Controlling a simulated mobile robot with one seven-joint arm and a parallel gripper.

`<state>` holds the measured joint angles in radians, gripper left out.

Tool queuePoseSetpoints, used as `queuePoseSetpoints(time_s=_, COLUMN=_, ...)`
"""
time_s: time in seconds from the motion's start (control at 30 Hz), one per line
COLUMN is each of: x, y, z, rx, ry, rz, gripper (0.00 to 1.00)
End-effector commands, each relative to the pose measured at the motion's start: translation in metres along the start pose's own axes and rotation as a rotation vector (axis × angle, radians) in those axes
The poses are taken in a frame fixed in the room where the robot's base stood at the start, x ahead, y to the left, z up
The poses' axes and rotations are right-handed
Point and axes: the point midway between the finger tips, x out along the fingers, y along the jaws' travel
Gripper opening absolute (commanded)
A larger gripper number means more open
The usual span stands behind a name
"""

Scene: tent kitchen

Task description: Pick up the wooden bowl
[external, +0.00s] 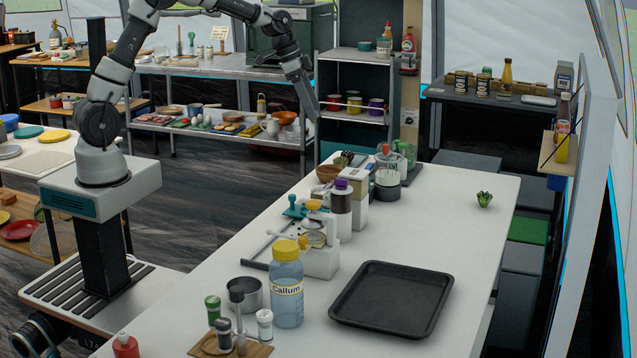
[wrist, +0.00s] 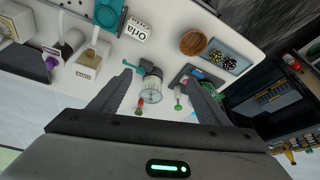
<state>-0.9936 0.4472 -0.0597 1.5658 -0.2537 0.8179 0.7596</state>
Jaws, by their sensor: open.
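The wooden bowl (external: 328,173) is small, round and brown. It sits at the far end of the long white table, left of the blender. In the wrist view the bowl (wrist: 193,42) lies at the upper right, beyond my fingertips. My gripper (external: 312,108) hangs from the raised arm, above and behind the bowl in the external view. In the wrist view my gripper (wrist: 162,80) is open, with nothing held between its fingers; the blender shows in the gap, below them. The bowl is clear of both fingers.
The blender (external: 388,170), dispensers (external: 341,210) and a blue bottle (external: 287,285) stand on the table. A black tray (external: 392,300) lies in front. The table's right side is mostly clear. Another brown bowl (external: 285,118) sits on a back shelf. A shelf unit (external: 355,115) stands behind.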

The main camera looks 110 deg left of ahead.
Motion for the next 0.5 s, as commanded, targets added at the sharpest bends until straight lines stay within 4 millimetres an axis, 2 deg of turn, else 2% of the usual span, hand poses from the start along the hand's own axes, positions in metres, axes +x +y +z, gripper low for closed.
queuePoseSetpoints(time_s=0.03, x=0.027, y=-0.034, z=0.015, rx=-0.028, ry=-0.002, rz=-0.004, gripper=0.7)
queuePoseSetpoints(time_s=0.1, x=0.044, y=-0.064, z=0.026, rx=-0.045, ry=0.001, rz=-0.008, gripper=0.7)
queuePoseSetpoints(time_s=0.2, x=0.058, y=-0.089, z=0.037, rx=-0.058, ry=0.005, rz=-0.011, gripper=0.7)
queuePoseSetpoints(time_s=0.37, x=0.077, y=-0.097, z=0.041, rx=-0.061, ry=0.004, rz=-0.011, gripper=0.7)
queuePoseSetpoints(time_s=0.5, x=0.107, y=-0.096, z=0.041, rx=-0.06, ry=0.002, rz=-0.009, gripper=0.7)
